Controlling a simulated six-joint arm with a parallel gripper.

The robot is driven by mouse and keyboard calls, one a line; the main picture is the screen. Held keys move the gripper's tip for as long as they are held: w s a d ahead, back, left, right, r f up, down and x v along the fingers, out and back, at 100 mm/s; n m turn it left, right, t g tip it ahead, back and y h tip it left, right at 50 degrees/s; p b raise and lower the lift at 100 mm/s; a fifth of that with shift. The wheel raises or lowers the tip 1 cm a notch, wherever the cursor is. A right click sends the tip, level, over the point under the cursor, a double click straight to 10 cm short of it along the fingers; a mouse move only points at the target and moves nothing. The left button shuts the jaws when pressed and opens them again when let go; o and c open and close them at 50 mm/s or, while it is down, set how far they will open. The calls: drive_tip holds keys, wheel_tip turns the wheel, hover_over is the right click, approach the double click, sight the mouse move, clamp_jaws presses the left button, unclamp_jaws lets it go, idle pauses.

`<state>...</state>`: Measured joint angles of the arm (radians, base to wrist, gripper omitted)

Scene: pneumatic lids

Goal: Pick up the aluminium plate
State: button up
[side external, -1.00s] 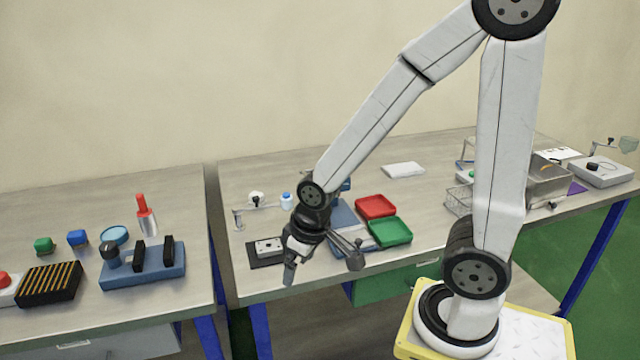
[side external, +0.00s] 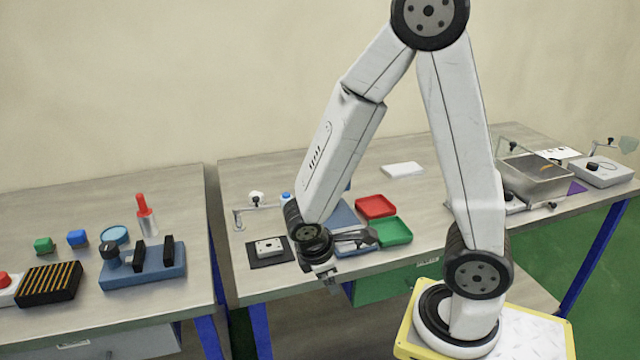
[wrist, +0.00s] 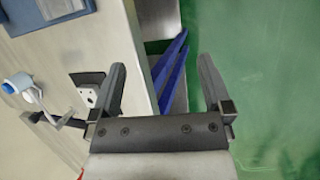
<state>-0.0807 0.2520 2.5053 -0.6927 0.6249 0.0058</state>
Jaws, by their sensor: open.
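A small pale plate with dark holes (side external: 268,247), which looks like the aluminium plate, lies on a black mat (side external: 287,259) near the front left of the middle table. In the wrist view the plate (wrist: 87,97) is partly hidden behind my left finger. My gripper (side external: 332,286) is to the right of the plate in the side view, at the table's front edge, apart from it. In the wrist view my gripper (wrist: 163,68) has its fingers wide apart with nothing between them, over the table edge and the green floor.
A red tray (side external: 376,207) and a green tray (side external: 392,232) lie right of my gripper. A small bottle with a blue cap (side external: 286,197) and a metal arm fixture (side external: 239,220) stand behind the plate. A left table holds a blue fixture (side external: 145,275). A metal bin (side external: 535,182) stands at right.

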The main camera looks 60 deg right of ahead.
sight(271, 250)
drive_tip(key=w+d+n+t+h, duration=0.1)
drive_tip(key=w+n+t+h, duration=0.1)
drive_tip(key=n, duration=0.2)
drive_tip(key=w+d+f+n+t+h, duration=0.1)
drive_tip(key=w+n+t+h, duration=0.1)
drive_tip(key=n, duration=0.3)
drive_tip(key=w+d+f+n+t+h, duration=0.1)
drive_tip(key=w+d+n+t+h, duration=0.1)
drive_tip(key=w+n, duration=0.2)
drive_tip(key=shift+w+n+h, duration=0.1)
drive_tip(key=shift+n+h, duration=0.2)
drive_tip(key=shift+n, duration=0.1)
drive_tip(key=w+a+n+t, duration=0.1)
drive_tip(key=w+n+t, duration=0.1)
drive_tip(key=w+a+f+n+t+y, duration=0.1)
drive_tip(key=n+t, duration=0.1)
drive_tip(key=shift+w+a+n, duration=0.3)
drive_tip(key=shift+w+a, duration=0.05)
drive_tip(key=shift+a, duration=0.05)
drive_tip(key=shift+w+a+f+n+t, duration=0.15)
drive_tip(key=shift+w+a+n+t, duration=0.15)
drive_tip(key=shift+a, duration=0.05)
drive_tip(key=shift+y, duration=0.3)
drive_tip(key=shift+x, duration=3.9)
drive_tip(key=shift+f, duration=0.1)
drive_tip(key=c, duration=1)
